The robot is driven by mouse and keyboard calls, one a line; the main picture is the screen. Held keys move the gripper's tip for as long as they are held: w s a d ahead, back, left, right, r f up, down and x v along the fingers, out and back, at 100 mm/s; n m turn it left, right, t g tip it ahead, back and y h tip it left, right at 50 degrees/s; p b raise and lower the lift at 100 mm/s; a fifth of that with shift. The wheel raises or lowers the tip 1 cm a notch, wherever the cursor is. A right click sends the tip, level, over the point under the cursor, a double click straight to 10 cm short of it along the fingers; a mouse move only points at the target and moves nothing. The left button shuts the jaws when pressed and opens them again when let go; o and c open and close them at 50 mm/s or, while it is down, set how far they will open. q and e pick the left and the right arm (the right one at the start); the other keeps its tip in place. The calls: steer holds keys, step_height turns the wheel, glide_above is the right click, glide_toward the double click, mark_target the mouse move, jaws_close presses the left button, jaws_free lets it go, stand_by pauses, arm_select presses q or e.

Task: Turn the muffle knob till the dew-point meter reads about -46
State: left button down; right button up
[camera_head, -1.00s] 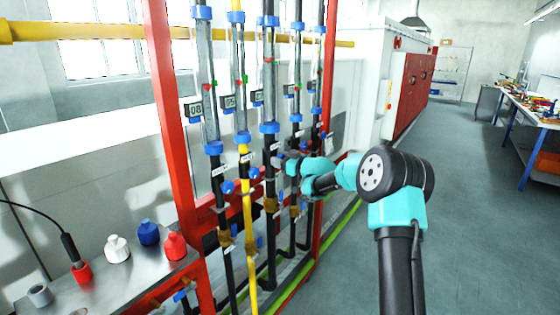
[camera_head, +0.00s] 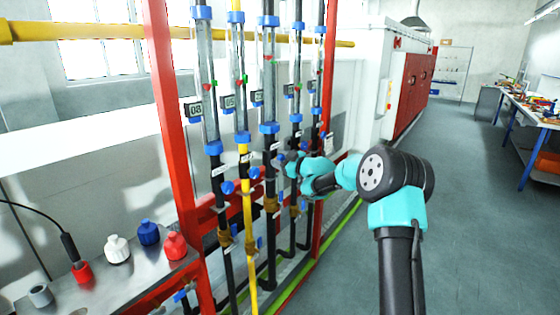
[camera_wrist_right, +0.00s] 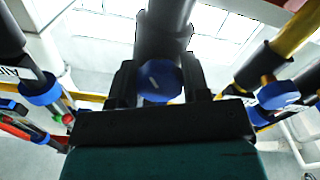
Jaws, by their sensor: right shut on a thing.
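My right gripper (camera_head: 283,158) is at the middle one of several upright flow tubes, at knob height. In the right wrist view its two black fingers (camera_wrist_right: 160,84) stand on either side of a blue knob (camera_wrist_right: 159,80) and are shut on it. The knob sits in front of a thick dark pipe (camera_wrist_right: 165,30). Whether this is the muffle knob cannot be read from its label. In the head view the gripper hides this knob. No dew-point meter reading can be made out. My left gripper is not in view.
Small displays (camera_head: 194,109) hang beside the tubes; the leftmost seems to show 08. Other blue knobs (camera_head: 227,187) sit close by on neighbouring pipes. A red frame post (camera_head: 168,110) stands left. A bench (camera_head: 110,285) holds coloured caps and a cabled probe (camera_head: 70,246).

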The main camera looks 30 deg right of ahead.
steer(key=n, duration=0.5)
steer(key=shift+n, duration=0.3)
stand_by(0.4)
steer(key=o, duration=0.9)
steer(key=shift+o, duration=0.2)
steer(key=v, duration=1.7)
steer(key=shift+s, duration=0.2)
